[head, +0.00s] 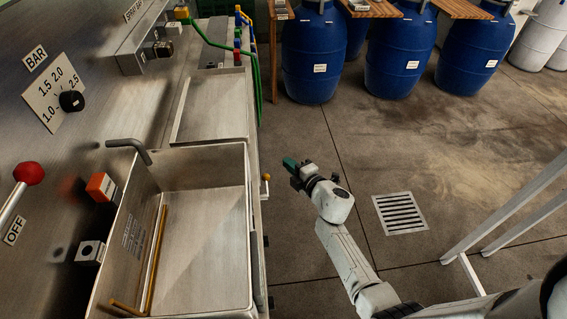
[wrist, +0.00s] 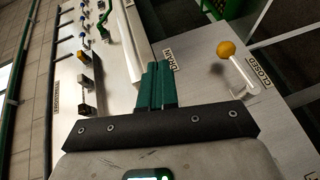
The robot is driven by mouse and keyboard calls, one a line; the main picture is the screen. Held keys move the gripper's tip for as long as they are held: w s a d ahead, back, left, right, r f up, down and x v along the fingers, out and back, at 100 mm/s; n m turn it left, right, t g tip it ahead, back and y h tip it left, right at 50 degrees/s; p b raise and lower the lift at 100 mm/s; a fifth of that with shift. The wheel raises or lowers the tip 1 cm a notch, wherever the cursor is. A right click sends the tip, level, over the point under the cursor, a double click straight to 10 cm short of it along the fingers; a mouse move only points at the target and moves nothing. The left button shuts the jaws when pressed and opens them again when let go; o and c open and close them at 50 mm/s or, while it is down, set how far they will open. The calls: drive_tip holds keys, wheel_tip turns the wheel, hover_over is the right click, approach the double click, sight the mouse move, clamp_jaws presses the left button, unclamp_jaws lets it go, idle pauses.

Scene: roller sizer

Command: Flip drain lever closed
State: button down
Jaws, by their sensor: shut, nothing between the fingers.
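The drain lever (wrist: 240,71) has a yellow ball knob and a pale metal rod, and stands out from a panel at the right of the wrist view. Its ball lies beside a CLOSED label (wrist: 258,70); a DRAIN label (wrist: 169,58) is further left. In the head view its small yellow knob (head: 266,177) shows at the machine's right side. My gripper (head: 290,163) is just right of that knob. Its green fingers (wrist: 157,84) are shut and empty, left of the lever and apart from its ball. I cannot tell the lever's exact setting.
The steel machine with its open bin (head: 205,215) fills the left of the head view. A red-knobbed lever (head: 29,172) is at far left. Several blue barrels (head: 318,55) stand behind. Open floor with a drain grate (head: 400,213) lies to the right.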

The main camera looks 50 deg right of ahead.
drive_tip(key=shift+s+d+r+p, duration=0.1)
drive_tip(key=shift+s+r+p, duration=0.2)
drive_tip(key=shift+s+r, duration=0.5)
drive_tip(key=shift+w+r, duration=0.1)
drive_tip(key=shift+w, duration=0.05)
drive_tip(key=s+m+g+h+b, duration=0.1)
drive_tip(key=s+m+g+h, duration=0.3)
drive_tip(key=s+m+g, duration=0.5)
drive_tip(key=s+a+f+m+g+y, duration=0.1)
drive_tip(key=s+a+y, duration=0.3)
drive_tip(key=s+a, duration=0.4)
drive_tip(key=s+a+f+m+g+y+b, duration=0.1)
drive_tip(key=s+a+m+g+y, duration=0.3)
drive_tip(key=s+a, duration=0.4)
drive_tip(key=a, duration=0.5)
drive_tip(key=shift+s, duration=0.25)
drive_tip(key=shift+w+d+f+b, duration=0.1)
drive_tip(key=shift+f+b, duration=0.05)
drive_tip(key=shift+b, duration=0.15)
